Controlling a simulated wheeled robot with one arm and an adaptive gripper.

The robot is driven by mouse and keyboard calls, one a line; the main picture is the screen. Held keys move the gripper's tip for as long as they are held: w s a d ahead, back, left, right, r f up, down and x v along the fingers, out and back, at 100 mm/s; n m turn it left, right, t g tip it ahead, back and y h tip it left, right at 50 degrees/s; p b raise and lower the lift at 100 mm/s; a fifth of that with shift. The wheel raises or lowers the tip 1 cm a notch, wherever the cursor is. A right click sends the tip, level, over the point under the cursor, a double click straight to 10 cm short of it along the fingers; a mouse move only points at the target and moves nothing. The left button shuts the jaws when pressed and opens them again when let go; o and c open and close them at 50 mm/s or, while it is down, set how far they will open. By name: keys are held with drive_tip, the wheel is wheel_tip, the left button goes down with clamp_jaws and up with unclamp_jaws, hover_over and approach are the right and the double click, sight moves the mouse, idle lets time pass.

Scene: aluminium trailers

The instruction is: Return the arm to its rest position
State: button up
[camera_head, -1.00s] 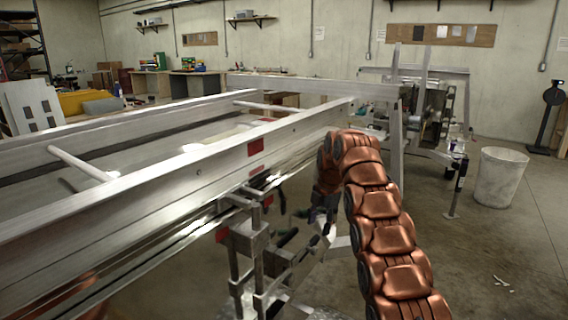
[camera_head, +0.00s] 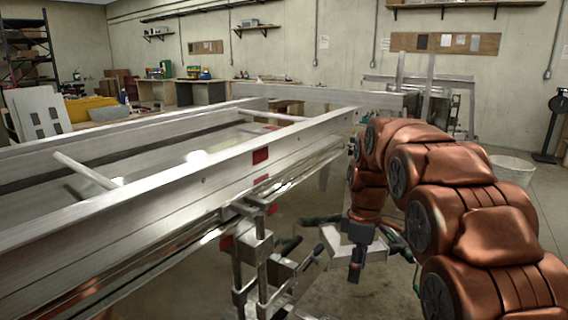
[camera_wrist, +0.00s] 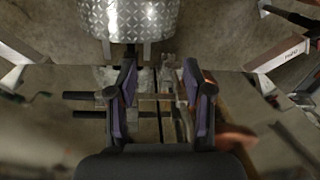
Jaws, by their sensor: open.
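My copper-coloured segmented arm fills the right of the head view, bent over at the top with its end hanging down. My gripper (camera_head: 356,262) points downward beside the trailer's near rail. In the wrist view my gripper (camera_wrist: 160,95) shows its two dark fingers with purple pads spread apart, with nothing held between them. The aluminium trailer frame (camera_head: 130,195) stretches across the left and middle of the head view, to the left of my arm.
Clamps and metal posts (camera_head: 262,262) stand at the trailer's near side, left of my gripper. A diamond-plate metal piece (camera_wrist: 128,18) shows at the top of the wrist view. A white bin (camera_head: 512,168) stands behind my arm. Open floor lies at the right.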

drive_tip(key=s+d+f+m+g, duration=0.1)
drive_tip(key=s+f+m, duration=0.25)
drive_tip(key=s, duration=0.85)
drive_tip(key=s+f+m, duration=0.2)
drive_tip(key=s+m, duration=0.3)
drive_tip(key=s, duration=0.7)
drive_tip(key=s+d+f+m+g, duration=0.15)
drive_tip(key=s+m, duration=0.35)
drive_tip(key=s, duration=0.7)
wheel_tip(320, 180, up, 15)
drive_tip(key=w+t+p, duration=0.1)
drive_tip(key=p, duration=1.4)
drive_tip(key=shift+w+a+r, duration=0.15)
drive_tip(key=shift+a+r, duration=0.05)
drive_tip(key=shift+a, duration=0.15)
drive_tip(key=shift+n+t, duration=0.25)
drive_tip(key=shift+c, duration=0.4)
